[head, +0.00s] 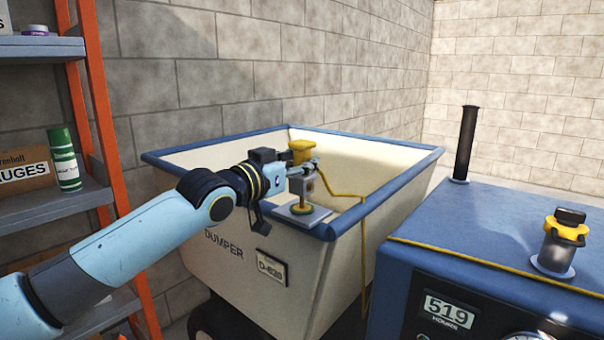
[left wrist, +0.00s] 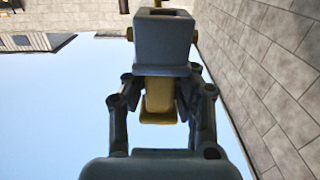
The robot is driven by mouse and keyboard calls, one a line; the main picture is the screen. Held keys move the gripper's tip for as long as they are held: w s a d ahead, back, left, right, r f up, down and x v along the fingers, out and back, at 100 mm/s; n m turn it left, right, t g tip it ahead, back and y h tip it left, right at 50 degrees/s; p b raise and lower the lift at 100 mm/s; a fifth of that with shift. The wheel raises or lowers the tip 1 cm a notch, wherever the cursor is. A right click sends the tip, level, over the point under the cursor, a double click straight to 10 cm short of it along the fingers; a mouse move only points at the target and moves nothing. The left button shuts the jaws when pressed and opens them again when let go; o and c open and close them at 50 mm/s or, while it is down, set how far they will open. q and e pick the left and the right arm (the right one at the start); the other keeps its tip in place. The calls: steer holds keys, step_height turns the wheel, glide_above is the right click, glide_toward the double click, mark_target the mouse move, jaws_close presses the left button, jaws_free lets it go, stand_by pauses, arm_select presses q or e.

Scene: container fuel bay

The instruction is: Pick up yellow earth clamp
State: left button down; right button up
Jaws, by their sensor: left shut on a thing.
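The yellow earth clamp (head: 302,151) is at the near right corner of the cream dumper in the head view. My left gripper (head: 304,172) is shut on it. In the left wrist view, a yellow part of the clamp (left wrist: 158,98) shows between the finger linkages, with a grey block in front of it. I cannot tell whether the clamp touches this post. A yellow cable (head: 345,193) runs from the clamp over the rim. My right gripper is out of view.
The dumper's blue rim (head: 390,190) surrounds an open tub. A blue machine (head: 480,225) with a black pipe (head: 466,145) and a yellow-black cap (head: 563,240) stands at right. An orange-framed shelf (head: 103,120) with a green can (head: 66,160) stands at left.

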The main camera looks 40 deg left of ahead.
arm_select(q)
steer(key=d+r, duration=0.7)
steer(key=d, duration=0.4)
steer(key=shift+s+d+r, duration=0.15)
steer(key=shift+d+r, duration=0.15)
steer(key=shift+r, duration=0.05)
